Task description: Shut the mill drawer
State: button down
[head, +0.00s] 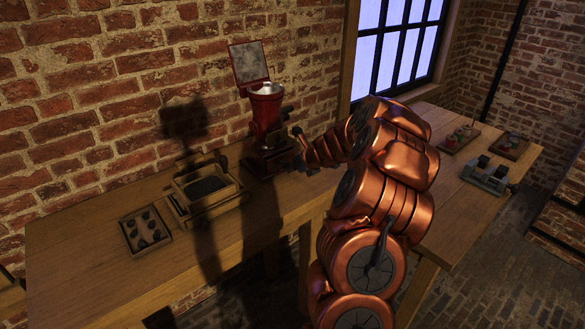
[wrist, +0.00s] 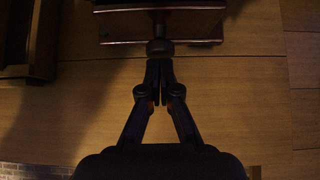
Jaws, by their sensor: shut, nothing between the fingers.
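A red mill (head: 266,118) with a raised square lid stands on the wooden bench against the brick wall. Its dark base with the drawer (head: 281,158) is at the bottom; in the wrist view the drawer front (wrist: 162,29) spans the top, with a round dark knob (wrist: 160,47). My gripper (wrist: 159,82) is shut and empty, its fingertips at or just short of the knob; I cannot tell if they touch. In the head view my gripper (head: 303,163) is small and dark at the front of the mill base. How far the drawer stands out is hard to tell.
A wooden box (head: 206,188) with dark contents and a small tray (head: 146,230) of dark lumps lie left of the mill. A metal device (head: 486,174) and small trays (head: 459,137) are on the right bench. Bare wood (head: 85,265) is at front left.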

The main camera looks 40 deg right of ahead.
jog(key=s, duration=0.4)
jog(key=shift+s+d+r, duration=0.15)
jog(key=shift+s+d, duration=0.05)
jog(key=b+v, duration=0.1)
jog(key=v, duration=0.8)
jog(key=shift+a+b, duration=0.15)
jog(key=shift+b, duration=0.15)
jog(key=shift+r, duration=0.15)
